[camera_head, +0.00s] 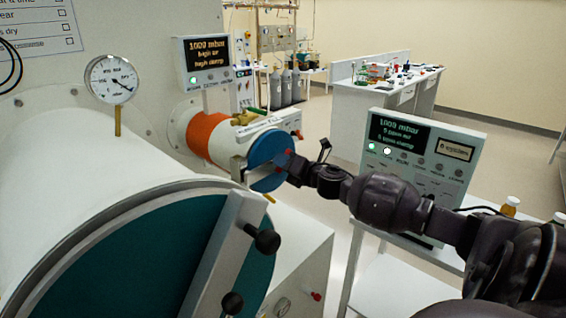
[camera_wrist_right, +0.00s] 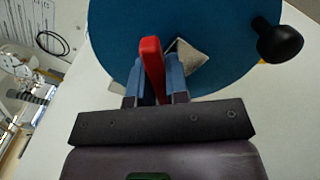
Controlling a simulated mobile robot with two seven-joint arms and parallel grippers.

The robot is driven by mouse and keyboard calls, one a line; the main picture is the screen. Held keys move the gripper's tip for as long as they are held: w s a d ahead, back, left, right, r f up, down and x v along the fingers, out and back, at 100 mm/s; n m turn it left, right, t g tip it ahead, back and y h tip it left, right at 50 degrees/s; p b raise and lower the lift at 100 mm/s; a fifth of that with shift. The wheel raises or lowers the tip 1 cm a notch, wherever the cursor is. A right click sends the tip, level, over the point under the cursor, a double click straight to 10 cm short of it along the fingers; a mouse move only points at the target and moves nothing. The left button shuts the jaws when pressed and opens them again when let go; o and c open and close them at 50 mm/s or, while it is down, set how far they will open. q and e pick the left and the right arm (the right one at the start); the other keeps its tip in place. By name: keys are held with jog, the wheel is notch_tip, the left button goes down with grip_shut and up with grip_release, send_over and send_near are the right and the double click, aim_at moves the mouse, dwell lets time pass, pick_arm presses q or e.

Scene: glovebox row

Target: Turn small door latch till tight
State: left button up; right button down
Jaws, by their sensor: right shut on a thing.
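The small door (camera_head: 264,150) is a blue disc on the end of the orange-banded chamber in the head view. Its latch (camera_wrist_right: 151,58) shows in the right wrist view as a red handle in front of the blue disc. My right gripper (camera_wrist_right: 156,88) is shut on the red latch, with a blue finger on each side of it. In the head view my right gripper (camera_head: 284,168) is at the right part of the small door and covers part of the latch. My left gripper is not in view.
The large teal door (camera_head: 130,262) with a white bar and black knobs fills the lower left. A pressure gauge (camera_head: 112,78) stands above the large chamber. A control panel (camera_head: 421,150) stands on a white table to the right, near my right arm.

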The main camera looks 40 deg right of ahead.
jog(key=c, duration=1.1)
grip_release()
jog(key=shift+s+d+b, duration=0.15)
jog(key=shift+s+b, duration=0.2)
jog(key=shift+s, duration=1.45)
jog(key=shift+s+d+b, duration=0.2)
jog(key=shift+s+b, duration=0.1)
jog(key=shift+s, duration=1.5)
jog(key=shift+s+d+b, duration=0.15)
jog(key=shift+s+b, duration=0.2)
jog(key=shift+s, duration=1.45)
